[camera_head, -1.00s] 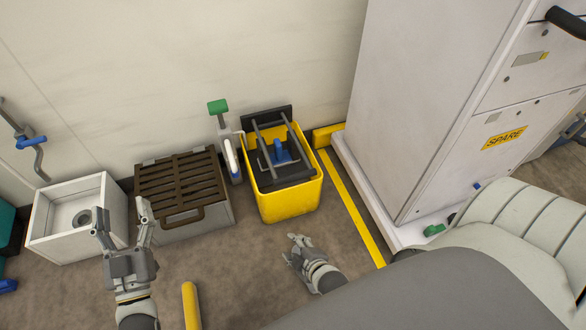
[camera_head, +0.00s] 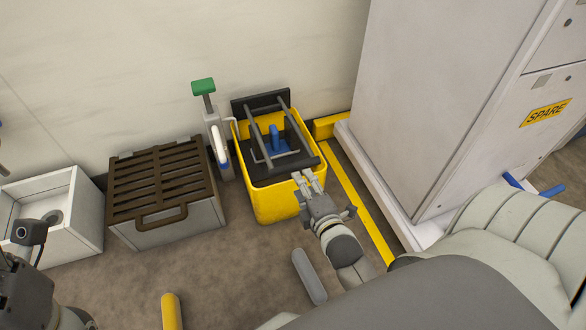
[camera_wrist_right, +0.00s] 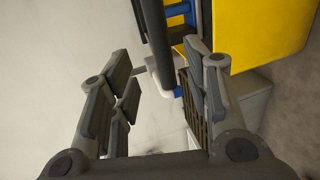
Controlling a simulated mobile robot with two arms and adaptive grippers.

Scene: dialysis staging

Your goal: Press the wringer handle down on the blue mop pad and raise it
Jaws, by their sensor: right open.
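The yellow mop bucket (camera_head: 272,205) stands on the floor against the wall, with a dark wringer (camera_head: 262,100) on it. The grey wringer handle (camera_head: 252,138) is a tilted frame across the bucket's top. The blue mop pad (camera_head: 277,140) shows between its bars. My right gripper (camera_head: 309,180) is open at the bucket's front right edge, by the handle's near end. In the right wrist view, a dark bar (camera_wrist_right: 157,40) shows beyond the spread fingers. My left arm shows at the lower left edge; its fingers cannot be made out.
A crate with a brown slatted lid (camera_head: 160,180) and a white open box (camera_head: 85,215) stand to the left. A green-topped post (camera_head: 204,87) is beside the bucket. A white cabinet (camera_head: 430,110) and yellow floor line (camera_head: 362,205) bound the right side.

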